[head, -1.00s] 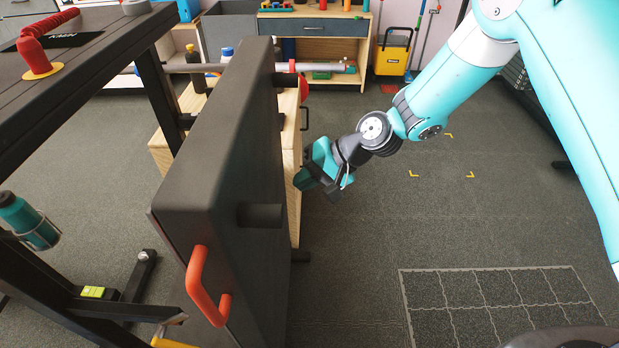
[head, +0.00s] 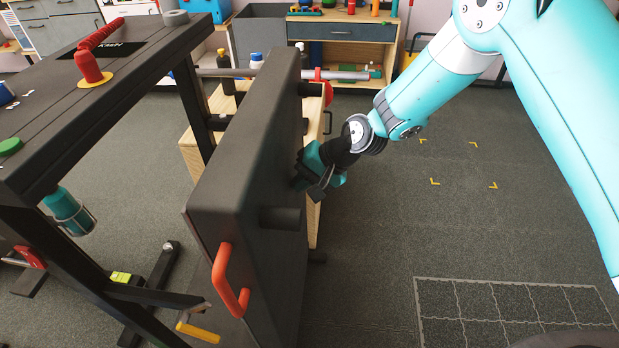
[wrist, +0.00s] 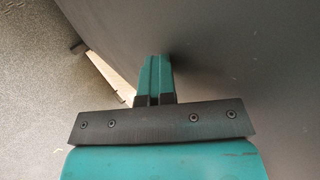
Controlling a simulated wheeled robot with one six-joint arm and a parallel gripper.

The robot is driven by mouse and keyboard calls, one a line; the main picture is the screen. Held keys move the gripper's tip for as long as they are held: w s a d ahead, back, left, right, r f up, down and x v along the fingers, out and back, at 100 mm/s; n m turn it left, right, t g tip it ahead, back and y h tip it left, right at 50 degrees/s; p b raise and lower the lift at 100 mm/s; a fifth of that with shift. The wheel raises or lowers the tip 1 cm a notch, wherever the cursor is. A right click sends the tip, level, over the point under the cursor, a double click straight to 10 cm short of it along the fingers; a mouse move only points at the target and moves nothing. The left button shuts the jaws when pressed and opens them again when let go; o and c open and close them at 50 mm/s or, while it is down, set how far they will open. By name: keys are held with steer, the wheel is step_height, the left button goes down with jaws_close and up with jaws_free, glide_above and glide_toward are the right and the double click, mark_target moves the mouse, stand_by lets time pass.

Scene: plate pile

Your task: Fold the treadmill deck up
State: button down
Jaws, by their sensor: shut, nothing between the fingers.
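The treadmill deck (head: 250,140) is a thick dark slab standing nearly upright on its edge in the head view. A red handle (head: 228,282) is on its near end. My gripper (head: 298,182) is at the deck's right face, around mid-length, with its tips at or very close to the surface. In the wrist view the closed teal fingers (wrist: 154,75) point at the dark deck face (wrist: 230,70), which fills most of the picture. The fingers hold nothing. Whether the tips press on the deck is hard to tell.
A dark console (head: 95,85) with a red coiled cord (head: 92,62) stands at left on black posts. A yellow lever (head: 198,332) is low near the front. A wooden box (head: 200,150) is behind the deck. The floor at right (head: 440,240) is open.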

steer(key=s+d+r+p, duration=0.1)
steer(key=d+r, duration=0.6)
steer(key=d, duration=0.4)
steer(key=s+r+n+h+p, duration=0.2)
steer(key=s+r+n+p, duration=0.45)
steer(key=r, duration=0.85)
steer(key=s+d+r+n+h+p, duration=0.1)
steer(key=s+d+r, duration=0.1)
steer(key=s+r, duration=0.3)
steer(key=s+d+r+h+p, duration=0.1)
steer(key=s+r, duration=0.5)
steer(key=s, duration=0.7)
steer(key=d+p, duration=0.1)
steer(key=d, duration=0.1)
steer(key=shift+d+n+g, duration=0.35)
steer(key=shift+g, duration=0.05)
steer(key=shift+s+a, duration=0.1)
steer(key=shift+a, duration=0.05)
